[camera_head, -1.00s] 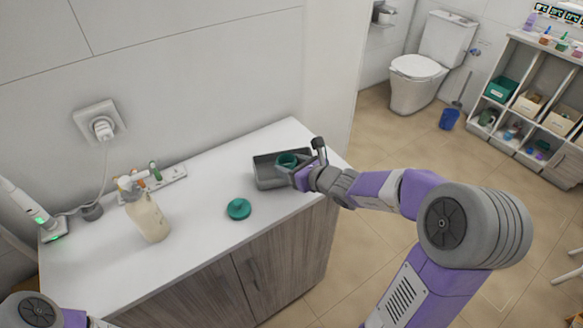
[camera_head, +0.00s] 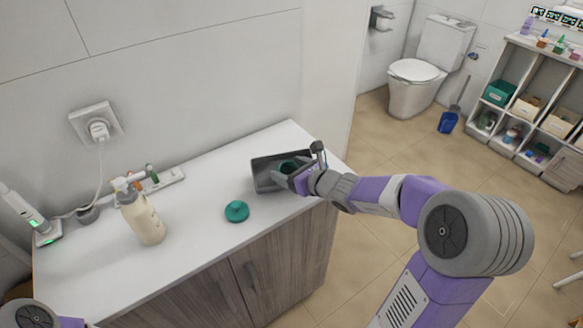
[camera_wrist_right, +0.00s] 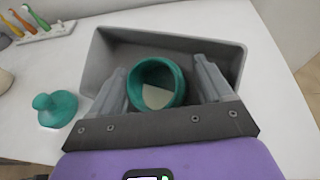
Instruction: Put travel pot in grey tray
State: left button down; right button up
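The travel pot is a round teal open pot with pale contents, seen in the right wrist view (camera_wrist_right: 158,82) inside the grey tray (camera_wrist_right: 215,48). In the head view the pot (camera_head: 288,167) is partly hidden by my right gripper (camera_head: 287,176), at the tray (camera_head: 262,176). The right gripper's fingers stand apart on either side of the pot in the wrist view, with a gap showing at the right finger. A teal lid with a knob (camera_head: 237,211) lies on the counter left of the tray. My left gripper is out of view; only part of my left arm shows at lower left.
A cream pump bottle (camera_head: 145,218) stands on the white counter (camera_head: 185,250). Behind it is a white holder with coloured brushes (camera_head: 155,180). An electric toothbrush on its charger (camera_head: 35,220) is at far left. The counter between bottle and lid is clear.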

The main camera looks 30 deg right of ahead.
jog(key=shift+s+a+f, duration=0.1)
jog(key=shift+f, duration=0.65)
jog(key=shift+r+g+p, duration=0.3)
jog(key=shift+r+p, duration=0.25)
jog(key=shift+p, duration=0.15)
jog(key=p+v, duration=0.4)
jog(key=v, duration=0.7)
jog(key=shift+s+r+p, duration=0.25)
jog(key=shift+r+p, duration=0.15)
